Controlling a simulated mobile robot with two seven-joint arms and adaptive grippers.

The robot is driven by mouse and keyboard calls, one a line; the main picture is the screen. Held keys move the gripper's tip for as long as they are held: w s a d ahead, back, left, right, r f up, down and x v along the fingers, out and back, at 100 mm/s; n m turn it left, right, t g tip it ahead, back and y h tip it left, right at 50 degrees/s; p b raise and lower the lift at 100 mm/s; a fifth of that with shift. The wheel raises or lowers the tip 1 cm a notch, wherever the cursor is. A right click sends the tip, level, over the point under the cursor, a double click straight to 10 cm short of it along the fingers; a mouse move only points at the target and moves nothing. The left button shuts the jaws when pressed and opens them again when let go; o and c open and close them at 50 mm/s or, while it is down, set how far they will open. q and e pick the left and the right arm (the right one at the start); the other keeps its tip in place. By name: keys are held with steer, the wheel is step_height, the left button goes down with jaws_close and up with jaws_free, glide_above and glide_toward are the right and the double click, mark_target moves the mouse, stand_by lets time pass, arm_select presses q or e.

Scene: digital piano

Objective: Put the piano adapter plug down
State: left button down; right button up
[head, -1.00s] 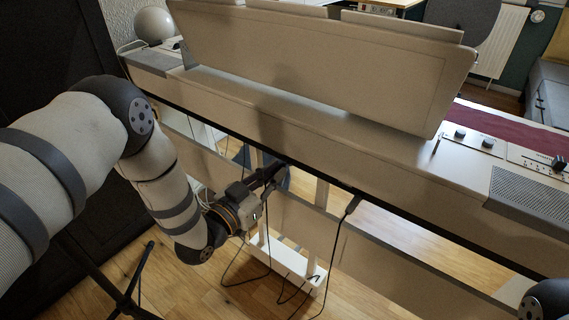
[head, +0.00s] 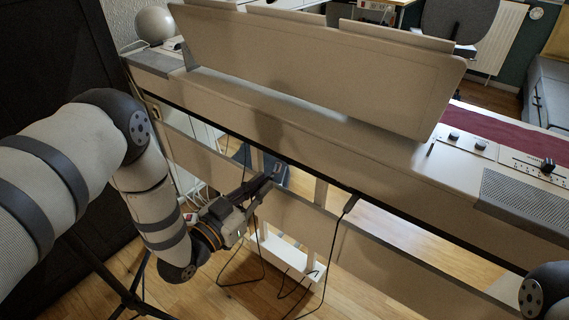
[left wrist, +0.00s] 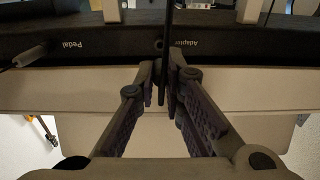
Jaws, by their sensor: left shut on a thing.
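My left gripper (head: 262,184) is below the underside edge of the digital piano (head: 300,155), seen in the head view. In the left wrist view its two fingers (left wrist: 168,85) are shut on the adapter plug with its thin black cable (left wrist: 168,30), which runs upright between them. My right gripper is out of view.
A grey plug (left wrist: 30,56) sits at the "Pedal" socket. Another black cable (head: 340,220) hangs from the piano's underside. A white pedal frame (head: 290,262) stands below on the wooden floor (head: 210,298). A black tripod stand (head: 130,296) is at the lower left.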

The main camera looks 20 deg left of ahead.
arm_select(q)
steer(key=s+d+r+m+g+h+p, duration=0.1)
steer(key=s+r+m+g+h+p, duration=0.5)
steer(key=s+r, duration=1.2)
step_height(320, 180, up, 4)
steer(key=h+p, duration=0.2)
steer(key=p, duration=0.2)
steer(key=shift+s+m+g+h+p, duration=0.3)
steer(key=shift+m, duration=0.1)
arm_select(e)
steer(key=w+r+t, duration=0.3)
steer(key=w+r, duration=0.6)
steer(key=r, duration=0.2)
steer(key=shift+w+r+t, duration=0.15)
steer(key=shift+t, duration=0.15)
